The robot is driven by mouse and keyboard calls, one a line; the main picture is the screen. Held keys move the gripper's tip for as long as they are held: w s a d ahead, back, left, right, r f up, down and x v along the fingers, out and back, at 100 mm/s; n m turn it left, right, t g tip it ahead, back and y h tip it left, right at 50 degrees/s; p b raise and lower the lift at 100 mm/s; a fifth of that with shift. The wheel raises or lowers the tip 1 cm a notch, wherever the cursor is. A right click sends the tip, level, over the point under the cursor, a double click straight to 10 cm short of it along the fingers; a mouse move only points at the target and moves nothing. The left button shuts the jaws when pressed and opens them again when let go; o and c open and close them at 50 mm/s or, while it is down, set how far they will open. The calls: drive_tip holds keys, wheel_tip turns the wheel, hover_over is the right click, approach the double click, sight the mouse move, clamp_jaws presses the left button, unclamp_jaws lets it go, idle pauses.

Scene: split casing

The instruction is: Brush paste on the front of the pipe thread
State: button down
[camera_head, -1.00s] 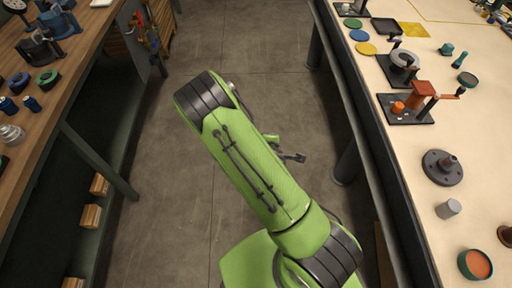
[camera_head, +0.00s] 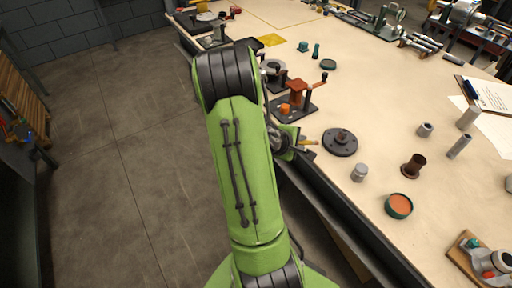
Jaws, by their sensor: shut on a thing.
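A dark round flange (camera_head: 340,144) with a short upright stub (camera_head: 341,134), which looks like the pipe thread, stands on the bench right of my gripper. The thread detail and any paste on it are too small to tell. A green pot (camera_head: 398,214) of orange paste (camera_head: 399,204) stands nearer the front. My gripper (camera_head: 298,141) is at the bench's left edge, just left of the flange and apart from it. It is shut on a thin tan-ended thing (camera_head: 309,142), likely the brush, pointing toward the flange. My arm hides much of the gripper.
A black-based fixture with an orange block (camera_head: 298,93) stands behind my gripper. A wooden board with fittings (camera_head: 485,258) lies front right.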

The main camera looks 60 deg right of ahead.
drive_tip(key=shift+s+d+r+m+g, duration=0.1)
drive_tip(key=shift+s+d+m+g, duration=0.1)
drive_tip(key=shift+s, duration=0.3)
drive_tip(key=shift+s+d+r+m+g, duration=0.1)
drive_tip(key=shift+s+d+g, duration=0.1)
drive_tip(key=shift+s, duration=0.25)
drive_tip(key=s+d+p, duration=0.2)
drive_tip(key=d, duration=0.3)
drive_tip(key=shift+s+d, duration=0.2)
drive_tip(key=shift+d, duration=0.1)
drive_tip(key=shift+s+d, duration=0.2)
drive_tip(key=shift+d, duration=0.25)
